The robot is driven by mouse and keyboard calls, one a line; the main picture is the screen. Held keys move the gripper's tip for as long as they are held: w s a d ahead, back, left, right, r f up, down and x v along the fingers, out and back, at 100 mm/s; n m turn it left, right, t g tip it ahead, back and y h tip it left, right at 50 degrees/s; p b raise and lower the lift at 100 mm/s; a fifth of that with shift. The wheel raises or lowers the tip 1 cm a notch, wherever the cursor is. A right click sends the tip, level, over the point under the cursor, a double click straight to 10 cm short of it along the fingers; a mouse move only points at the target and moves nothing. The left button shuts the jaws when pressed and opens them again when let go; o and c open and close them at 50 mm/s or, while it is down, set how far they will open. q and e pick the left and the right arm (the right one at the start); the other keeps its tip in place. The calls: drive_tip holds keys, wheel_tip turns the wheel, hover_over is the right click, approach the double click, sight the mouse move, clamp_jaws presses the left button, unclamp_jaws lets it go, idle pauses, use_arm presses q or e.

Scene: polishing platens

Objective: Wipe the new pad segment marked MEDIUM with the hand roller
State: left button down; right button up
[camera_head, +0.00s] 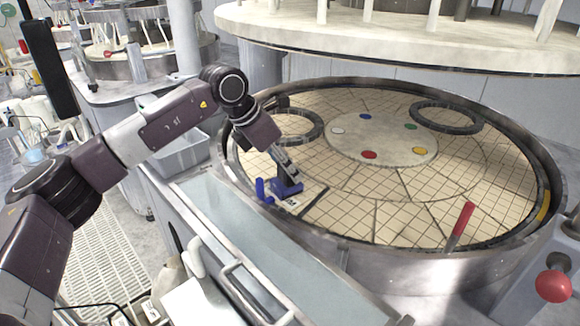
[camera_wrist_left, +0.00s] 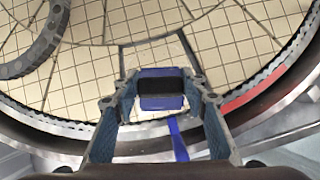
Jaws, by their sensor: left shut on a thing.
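My left gripper (camera_head: 284,168) is shut on the blue hand roller (camera_head: 288,188) at the near left rim of the round platen. In the left wrist view the hand roller (camera_wrist_left: 162,88), blue with a dark middle, sits between the two fingers of my left gripper (camera_wrist_left: 158,100). A pad segment (camera_head: 308,196) with dark edges lies under and beside the roller; a small pale label (camera_head: 292,204) shows on it, too small to read. In the wrist view the segment (camera_wrist_left: 128,60) shows around the roller. I cannot tell whether the roller touches it. My right gripper is not in view.
The tiled platen (camera_head: 400,185) carries two dark rings (camera_head: 446,117) and a round centre with coloured spots. A red-handled tool (camera_head: 461,224) stands at its near right rim. A long trough (camera_head: 270,250) runs along the front left. A red knob (camera_head: 553,286) is at the far right.

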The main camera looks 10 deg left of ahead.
use_arm(q)
drive_tip(key=shift+w+a, duration=0.45)
drive_tip(key=shift+a, duration=0.05)
drive_tip(key=shift+w+d+r+p, duration=0.1)
drive_tip(key=shift+w+d+p, duration=0.2)
drive_tip(key=shift+w+p, duration=0.1)
drive_tip(key=shift+w+d+p, duration=0.3)
drive_tip(key=shift+w+d, duration=0.4)
drive_tip(key=shift+w, duration=0.35)
drive_tip(key=shift+w+d+p, duration=0.3)
drive_tip(key=shift+w+p, duration=0.05)
drive_tip(key=shift+w, duration=0.1)
drive_tip(key=shift+w+d+p, duration=0.3)
drive_tip(key=shift+w+d, duration=0.1)
drive_tip(key=shift+w, duration=0.2)
drive_tip(key=shift+w+d+p, duration=0.25)
drive_tip(key=shift+w+d, duration=0.15)
drive_tip(key=shift+w, duration=0.2)
drive_tip(key=shift+a, duration=0.1)
